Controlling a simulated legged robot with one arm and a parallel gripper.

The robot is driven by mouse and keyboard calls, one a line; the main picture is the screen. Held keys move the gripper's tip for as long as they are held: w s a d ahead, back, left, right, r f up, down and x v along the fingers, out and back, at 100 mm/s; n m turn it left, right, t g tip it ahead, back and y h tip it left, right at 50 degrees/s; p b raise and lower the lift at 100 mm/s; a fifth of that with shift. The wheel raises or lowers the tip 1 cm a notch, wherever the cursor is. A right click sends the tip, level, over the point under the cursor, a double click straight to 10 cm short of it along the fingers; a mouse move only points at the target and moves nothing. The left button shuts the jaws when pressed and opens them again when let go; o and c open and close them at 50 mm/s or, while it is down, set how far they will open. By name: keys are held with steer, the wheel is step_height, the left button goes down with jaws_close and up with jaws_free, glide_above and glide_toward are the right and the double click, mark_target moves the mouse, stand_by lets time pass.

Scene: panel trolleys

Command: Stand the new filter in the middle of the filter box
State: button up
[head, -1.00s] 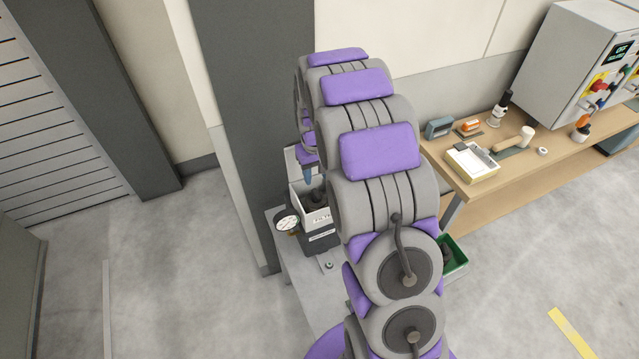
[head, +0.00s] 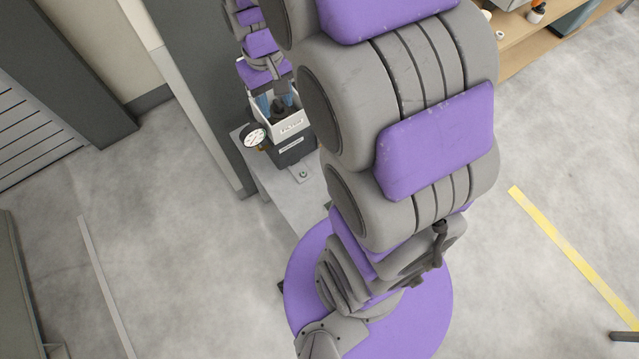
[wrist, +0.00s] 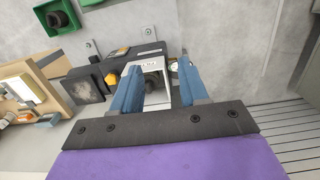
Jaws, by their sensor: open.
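The filter box (head: 292,126) is white with a label on its front and stands on a dark base left of my arm in the head view. It also shows in the wrist view (wrist: 148,66). A dark, knobbed piece (head: 279,106) stands upright inside it, roughly in the middle; I cannot tell for sure that it is the new filter. My gripper (wrist: 158,70) is open, its two blue fingers apart on either side of the box opening and the dark piece (wrist: 152,84). In the head view my gripper (head: 276,100) is over the box, partly hidden by my arm.
A round gauge (head: 254,137) sits at the box's left. The grey stand (head: 300,185) has bare room in front. A green tray (wrist: 62,18) holding a dark thing lies at the wrist view's upper left. A wooden bench (head: 520,40) is at upper right.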

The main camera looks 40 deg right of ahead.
steer(key=s+a+r+g, duration=0.1)
steer(key=s+a, duration=0.1)
steer(key=s, duration=0.9)
steer(key=s+a+r, duration=0.2)
steer(key=s, duration=1)
step_height(320, 180, down, 8)
steer(key=b, duration=0.7)
steer(key=shift+w, duration=0.25)
